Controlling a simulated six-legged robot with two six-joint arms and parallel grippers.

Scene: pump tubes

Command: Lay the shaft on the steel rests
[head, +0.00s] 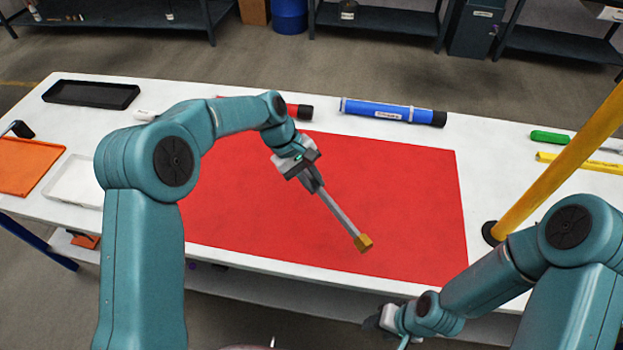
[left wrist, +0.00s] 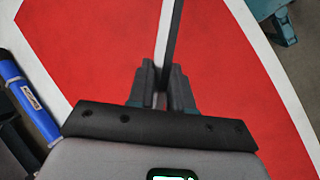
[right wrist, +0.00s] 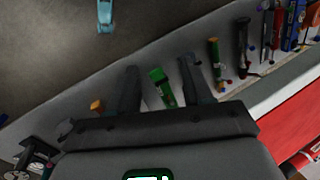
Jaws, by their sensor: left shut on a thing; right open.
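The shaft (head: 341,216) is a slim grey steel rod with a brass-coloured block at its far end. My left gripper (head: 314,184) is shut on its upper end. The shaft slants down to the right over the red mat (head: 410,200); I cannot tell whether its block touches the mat. In the left wrist view, the shaft (left wrist: 171,40) runs out from between the fingers (left wrist: 167,92). My right gripper (head: 376,321) is open, low by the table's front edge. The right wrist view shows its spread fingers (right wrist: 160,85). I cannot make out the steel rests in any view.
A blue tube (head: 380,109) lies behind the mat, beside a red-and-black tube (head: 302,111) partly hidden by my left arm. A yellow post (head: 560,160) stands at the right. Trays (head: 90,94) lie at the left. The mat's right side is clear.

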